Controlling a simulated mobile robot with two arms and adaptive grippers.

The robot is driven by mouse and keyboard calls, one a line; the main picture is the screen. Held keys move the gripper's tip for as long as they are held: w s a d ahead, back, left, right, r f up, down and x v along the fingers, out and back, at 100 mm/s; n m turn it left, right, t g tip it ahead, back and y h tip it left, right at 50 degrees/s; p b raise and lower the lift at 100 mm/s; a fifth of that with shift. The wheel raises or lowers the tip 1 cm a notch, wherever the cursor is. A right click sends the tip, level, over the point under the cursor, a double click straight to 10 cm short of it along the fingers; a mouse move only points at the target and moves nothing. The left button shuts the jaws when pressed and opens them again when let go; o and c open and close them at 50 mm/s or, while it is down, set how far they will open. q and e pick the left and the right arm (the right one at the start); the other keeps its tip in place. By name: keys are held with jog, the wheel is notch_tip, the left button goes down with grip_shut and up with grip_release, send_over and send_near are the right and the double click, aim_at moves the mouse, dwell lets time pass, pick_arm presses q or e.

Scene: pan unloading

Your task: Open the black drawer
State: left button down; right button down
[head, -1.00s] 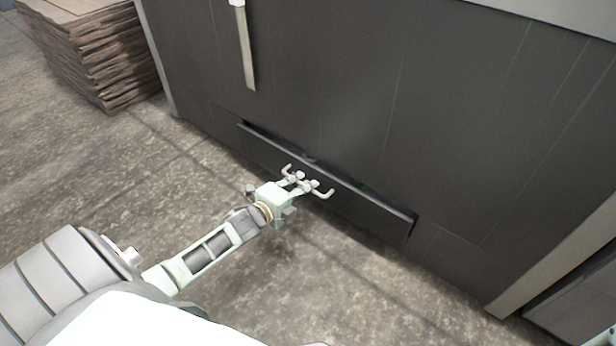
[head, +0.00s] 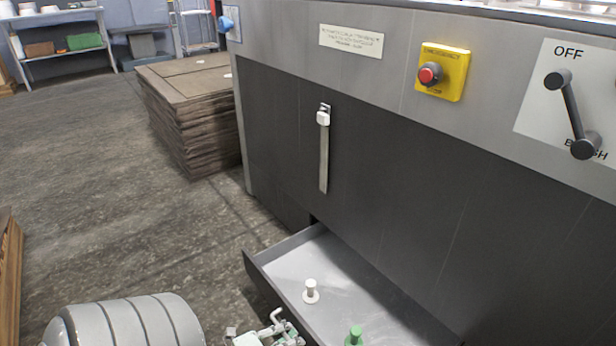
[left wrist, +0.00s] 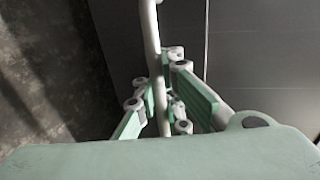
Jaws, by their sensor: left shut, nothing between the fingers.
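The black drawer (head: 262,278) stands pulled out at the bottom of the dark cabinet (head: 400,190) in the head view. Its pale grey inside shows, and its near right part runs out of the picture. A white peg-like piece (head: 311,291) and a green piece (head: 354,337) stand in it. My left gripper (head: 277,325) is at the drawer's front side, at the bottom edge of the head view.
A stack of brown sheets (head: 190,125) stands left of the cabinet. A red button on a yellow plate (head: 442,72) and a lever (head: 571,115) sit on the upper panel. A strip handle (head: 323,155) hangs above the drawer. The floor at left is mostly clear.

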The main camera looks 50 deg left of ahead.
pick_arm(q)
jog(key=shift+v, duration=0.95)
jog(key=c, duration=2.1)
grip_release()
jog(key=v, duration=1.2)
jog(key=shift+f, duration=0.1)
